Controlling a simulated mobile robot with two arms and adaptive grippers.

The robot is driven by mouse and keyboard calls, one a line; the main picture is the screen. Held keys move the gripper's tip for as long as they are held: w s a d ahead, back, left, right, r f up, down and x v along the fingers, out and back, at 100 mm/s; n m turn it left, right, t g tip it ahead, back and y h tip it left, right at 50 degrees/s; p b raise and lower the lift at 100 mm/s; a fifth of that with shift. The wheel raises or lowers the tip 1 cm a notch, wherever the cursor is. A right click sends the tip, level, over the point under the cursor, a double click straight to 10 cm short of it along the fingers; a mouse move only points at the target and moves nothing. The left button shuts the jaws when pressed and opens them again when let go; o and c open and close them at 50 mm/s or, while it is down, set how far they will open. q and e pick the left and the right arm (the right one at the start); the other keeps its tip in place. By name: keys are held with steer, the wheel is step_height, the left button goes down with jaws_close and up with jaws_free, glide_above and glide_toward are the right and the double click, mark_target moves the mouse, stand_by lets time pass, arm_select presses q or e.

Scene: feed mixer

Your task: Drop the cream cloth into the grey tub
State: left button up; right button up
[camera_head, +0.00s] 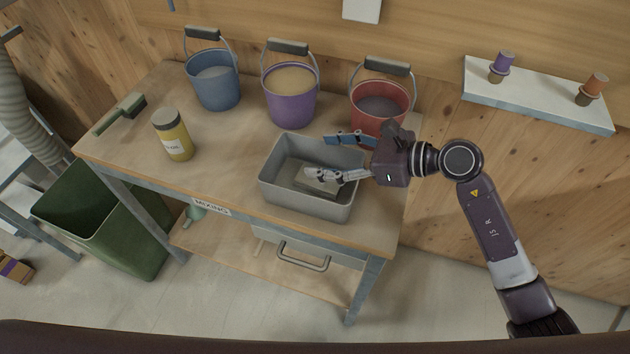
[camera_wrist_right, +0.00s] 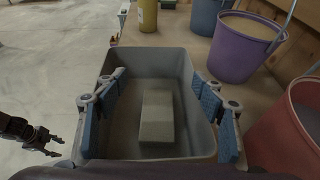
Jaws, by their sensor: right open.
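The grey tub (camera_head: 283,190) stands on the table near its front edge. It also shows in the right wrist view (camera_wrist_right: 180,62). A folded, block-shaped pale grey-beige piece, seemingly the cream cloth (camera_wrist_right: 157,115), lies flat on the tub's floor. In the head view the cloth (camera_head: 316,181) is partly hidden by a finger. My right gripper (camera_head: 330,157) is open over the tub, its blue-padded fingers (camera_wrist_right: 160,105) spread wide on both sides of the cloth and apart from it. My left gripper (camera_wrist_right: 54,145) shows at the left edge of the right wrist view, with its fingers apart and empty.
Blue (camera_head: 214,88), purple (camera_head: 291,105) and red (camera_head: 366,115) buckets stand behind the tub. A yellow jar (camera_head: 173,137) and a green-headed brush (camera_head: 121,113) are on the table's left. A green bin (camera_head: 125,238) stands on the floor. A shelf (camera_head: 540,100) hangs at the right.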

steer(key=v, duration=1.2)
